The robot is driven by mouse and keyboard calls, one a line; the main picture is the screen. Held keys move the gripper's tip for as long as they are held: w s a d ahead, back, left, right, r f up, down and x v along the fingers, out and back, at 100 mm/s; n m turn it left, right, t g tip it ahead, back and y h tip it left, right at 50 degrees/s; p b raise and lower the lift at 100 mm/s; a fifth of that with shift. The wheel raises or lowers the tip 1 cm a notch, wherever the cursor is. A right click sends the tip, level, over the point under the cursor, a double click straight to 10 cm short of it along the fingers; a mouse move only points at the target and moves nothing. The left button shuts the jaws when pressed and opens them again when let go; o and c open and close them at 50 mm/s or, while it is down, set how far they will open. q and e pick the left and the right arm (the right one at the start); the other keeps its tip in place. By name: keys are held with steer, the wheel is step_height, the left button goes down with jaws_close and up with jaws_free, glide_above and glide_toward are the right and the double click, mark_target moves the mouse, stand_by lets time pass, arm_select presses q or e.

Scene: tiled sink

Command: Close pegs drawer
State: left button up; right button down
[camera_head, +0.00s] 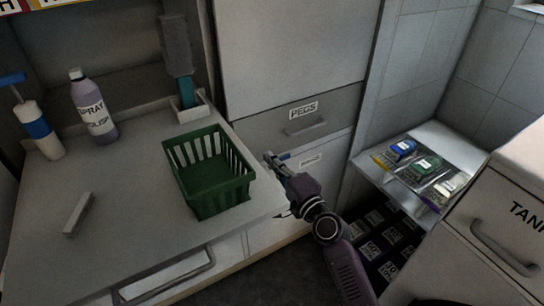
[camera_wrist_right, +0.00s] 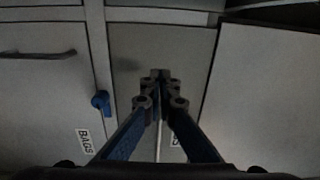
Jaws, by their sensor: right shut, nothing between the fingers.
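The pegs drawer (camera_head: 262,130) has a grey front with a PEGS label (camera_head: 303,111) and a bar handle (camera_head: 306,127). It sits under a large pale panel. Its front looks about flush with that panel, but I cannot tell whether a small gap is left. My right gripper (camera_head: 274,160) is shut and empty, in front of the cabinet, below and left of the handle in the picture. In the right wrist view its fingers (camera_wrist_right: 159,80) meet before a grey front and partly hide a label. I cannot tell whether they touch the front. My left gripper is not in view.
A green basket (camera_head: 211,190) stands on the counter (camera_head: 130,165) close to my right gripper. A low shelf (camera_head: 445,140) with packets and a labelled drawer unit (camera_head: 495,220) stand at the right.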

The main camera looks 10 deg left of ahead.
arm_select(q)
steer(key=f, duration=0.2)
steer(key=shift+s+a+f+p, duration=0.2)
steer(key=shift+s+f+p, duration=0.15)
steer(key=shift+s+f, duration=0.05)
arm_select(e)
steer(key=v, duration=0.7)
steer(key=shift+s+f, duration=0.3)
steer(key=shift+s, duration=0.05)
